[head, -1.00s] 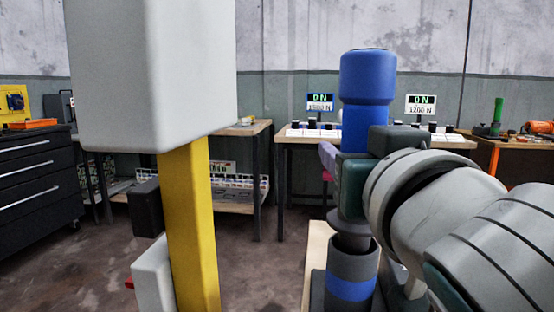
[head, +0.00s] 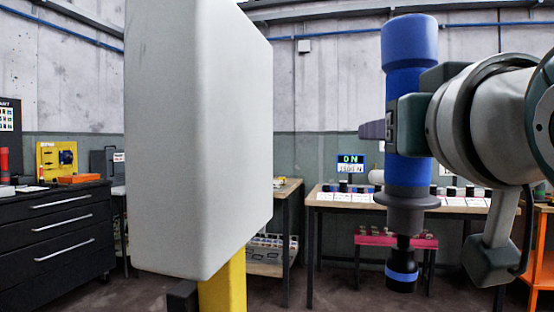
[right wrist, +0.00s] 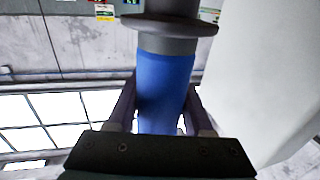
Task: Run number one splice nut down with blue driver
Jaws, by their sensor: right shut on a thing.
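The blue driver (head: 408,95) stands upright in the right half of the head view. It has a grey flange, a thin dark shaft and a dark socket with a blue band (head: 402,275) at its lower end. My right gripper (head: 376,130) is shut around the driver's blue body. In the right wrist view the two purplish fingers of my right gripper (right wrist: 160,105) lie on either side of the blue driver body (right wrist: 163,85), below the grey flange. The driver hangs in the air, with the floor behind its socket. My left gripper is not in view. No splice nut can be made out.
A large pale grey box (head: 205,140) on a yellow post (head: 222,290) fills the middle left nearby. A workbench (head: 335,205) with white cards and small dark parts stands behind the driver. A black drawer cabinet (head: 55,235) is at left, an orange bench (head: 537,270) at right.

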